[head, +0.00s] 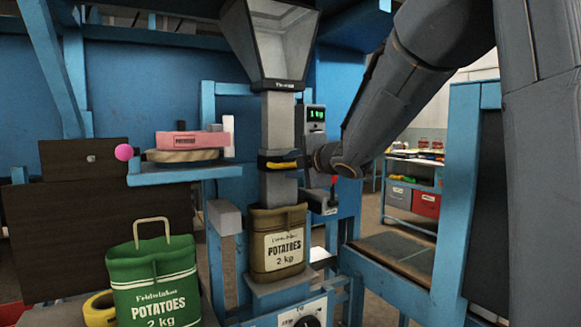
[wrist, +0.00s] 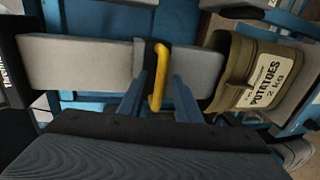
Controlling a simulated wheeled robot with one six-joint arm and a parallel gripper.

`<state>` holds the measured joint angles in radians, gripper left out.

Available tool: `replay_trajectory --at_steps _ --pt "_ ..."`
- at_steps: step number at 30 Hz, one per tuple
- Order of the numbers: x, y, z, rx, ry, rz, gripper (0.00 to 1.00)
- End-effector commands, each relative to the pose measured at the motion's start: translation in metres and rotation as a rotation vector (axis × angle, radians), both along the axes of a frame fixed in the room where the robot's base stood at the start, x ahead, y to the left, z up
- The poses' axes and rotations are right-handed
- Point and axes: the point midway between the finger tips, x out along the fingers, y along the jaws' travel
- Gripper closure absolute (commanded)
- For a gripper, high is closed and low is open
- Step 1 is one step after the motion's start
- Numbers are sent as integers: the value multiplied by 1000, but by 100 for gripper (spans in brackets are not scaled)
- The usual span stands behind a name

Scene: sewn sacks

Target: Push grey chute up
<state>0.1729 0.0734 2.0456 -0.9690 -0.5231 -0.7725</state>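The grey chute (head: 279,187) hangs upright under the grey hopper (head: 272,40). Its lower end reaches into the mouth of the brown potato sack (head: 279,252), which also shows in the wrist view (wrist: 262,82). A black collar with a yellow handle (head: 283,164) goes round the chute. In the wrist view the chute (wrist: 80,63) lies sideways, and the yellow handle (wrist: 159,78) stands between my two fingertips. My gripper (wrist: 158,85) is open, with a gap on each side of the handle. In the head view the fingers are hard to make out beside the collar.
A green potato sack (head: 155,283) stands at the lower left near a yellow tape roll (head: 100,310). A blue shelf (head: 180,174) with a pink packet (head: 190,140) is left of the chute. A display box (head: 315,125) is close on the right. A blue frame post (head: 456,200) stands farther right.

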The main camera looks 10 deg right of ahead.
Motion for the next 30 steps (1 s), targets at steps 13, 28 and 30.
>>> replay_trajectory --at_steps 13,28,30 --pt "8 2 -2 2 0 -1 77" --pt "7 2 3 2 0 -1 100" --pt "7 2 10 1 -1 -1 100"
